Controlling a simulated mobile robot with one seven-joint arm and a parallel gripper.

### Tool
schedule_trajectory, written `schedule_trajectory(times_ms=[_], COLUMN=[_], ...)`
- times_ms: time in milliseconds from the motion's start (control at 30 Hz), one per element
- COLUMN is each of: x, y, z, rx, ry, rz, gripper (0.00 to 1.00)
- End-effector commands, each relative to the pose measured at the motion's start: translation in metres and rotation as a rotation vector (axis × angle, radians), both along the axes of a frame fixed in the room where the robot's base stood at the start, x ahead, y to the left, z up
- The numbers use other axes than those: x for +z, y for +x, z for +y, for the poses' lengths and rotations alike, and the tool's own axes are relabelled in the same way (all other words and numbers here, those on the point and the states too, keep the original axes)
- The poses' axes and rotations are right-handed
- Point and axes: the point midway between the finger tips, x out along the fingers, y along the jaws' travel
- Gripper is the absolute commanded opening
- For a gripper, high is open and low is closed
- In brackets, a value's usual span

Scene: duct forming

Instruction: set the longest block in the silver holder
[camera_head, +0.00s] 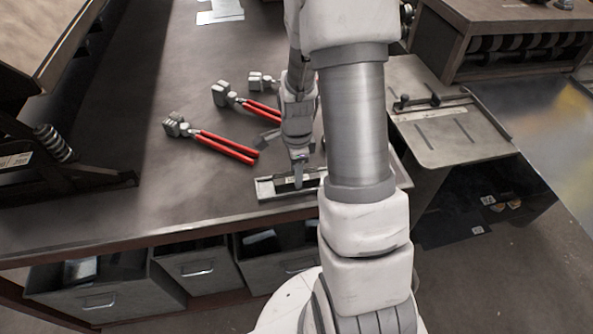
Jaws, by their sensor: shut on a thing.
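The silver holder (263,189) is a shallow, open tray near the front edge of the bench. A dark block (284,185) lies low at the holder, lengthwise along it. My gripper (298,181) points down over the holder and is shut on this block. I cannot tell whether the block rests on the holder's floor or is held just above it. My arm hides the area to the right of the holder, so I cannot compare the block's length with others. A dark grey piece (268,139) lies behind and to the left of the gripper, partly hidden.
Red-handled tools (225,145) lie on the bench behind and left of the holder, with another (240,97) farther back. A dark machine with a spring (54,143) stands at the left. A metal plate (440,132) is at the right. Grey drawers (198,268) sit below. The front-left bench is clear.

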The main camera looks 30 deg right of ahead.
Motion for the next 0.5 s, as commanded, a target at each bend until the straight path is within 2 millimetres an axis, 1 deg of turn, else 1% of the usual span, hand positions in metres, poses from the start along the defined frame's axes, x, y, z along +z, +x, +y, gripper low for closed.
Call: schedule_trajectory(times_ms=[367,400,467,500], x=[0.0012,0.0011,0.0011,0.0010], y=[0.0007,0.0006,0.0006,0.0005], z=[-0.0002,-0.0002,-0.0002,-0.0001], rx=[0.000,0.000,0.001,0.001], ry=[-0.001,-0.001,-0.001,0.000], rz=[-0.002,-0.002,-0.002,-0.001], gripper=[0.00,0.46,0.57,0.64])
